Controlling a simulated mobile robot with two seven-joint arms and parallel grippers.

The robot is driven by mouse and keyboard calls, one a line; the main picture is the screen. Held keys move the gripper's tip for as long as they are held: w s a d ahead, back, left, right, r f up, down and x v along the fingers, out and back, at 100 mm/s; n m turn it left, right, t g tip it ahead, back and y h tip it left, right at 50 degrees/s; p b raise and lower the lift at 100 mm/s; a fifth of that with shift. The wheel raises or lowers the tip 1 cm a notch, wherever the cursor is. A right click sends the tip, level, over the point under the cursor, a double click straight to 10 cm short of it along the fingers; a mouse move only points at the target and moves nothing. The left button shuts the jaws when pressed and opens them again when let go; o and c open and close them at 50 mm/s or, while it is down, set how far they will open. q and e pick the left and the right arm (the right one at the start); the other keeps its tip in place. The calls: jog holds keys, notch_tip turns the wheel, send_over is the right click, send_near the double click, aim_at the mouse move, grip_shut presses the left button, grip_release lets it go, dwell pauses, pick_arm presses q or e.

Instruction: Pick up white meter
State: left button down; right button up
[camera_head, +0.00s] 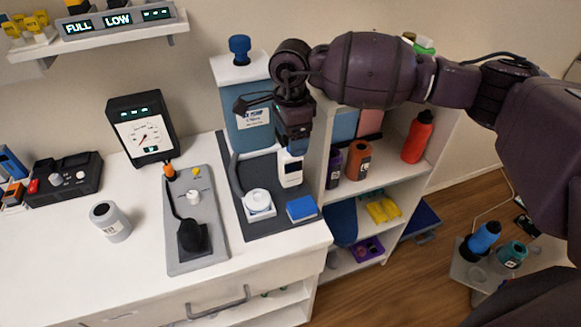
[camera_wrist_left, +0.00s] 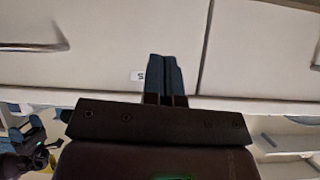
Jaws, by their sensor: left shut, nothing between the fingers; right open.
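A small white meter (camera_head: 291,168) with a dark display stands upright on the dark grey mat, in front of a blue container. My right gripper (camera_head: 292,146) points down at the top of the white meter from directly above. It is open, and its fingertips are close to the meter's top; I cannot tell whether they touch it. My left gripper (camera_wrist_left: 164,78) shows only in the left wrist view, shut and empty, in front of pale cabinet panels.
A black dial gauge (camera_head: 141,128) and a grey plate with a black ladle-like tool (camera_head: 193,237) stand to the left. A white round item (camera_head: 257,203) and a blue block (camera_head: 301,208) sit close to the meter. A shelf with bottles (camera_head: 418,137) is at the right.

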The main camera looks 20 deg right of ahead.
aim_at(290, 170)
jog(key=shift+w+f, duration=0.15)
jog(key=shift+f, duration=1.25)
jog(key=shift+w+f, duration=0.15)
jog(key=shift+f, duration=1.2)
jog(key=c, duration=1.3)
pick_arm(q)
jog(key=shift+w+r, duration=0.15)
jog(key=shift+r, duration=0.15)
pick_arm(e)
jog(key=shift+r, duration=0.1)
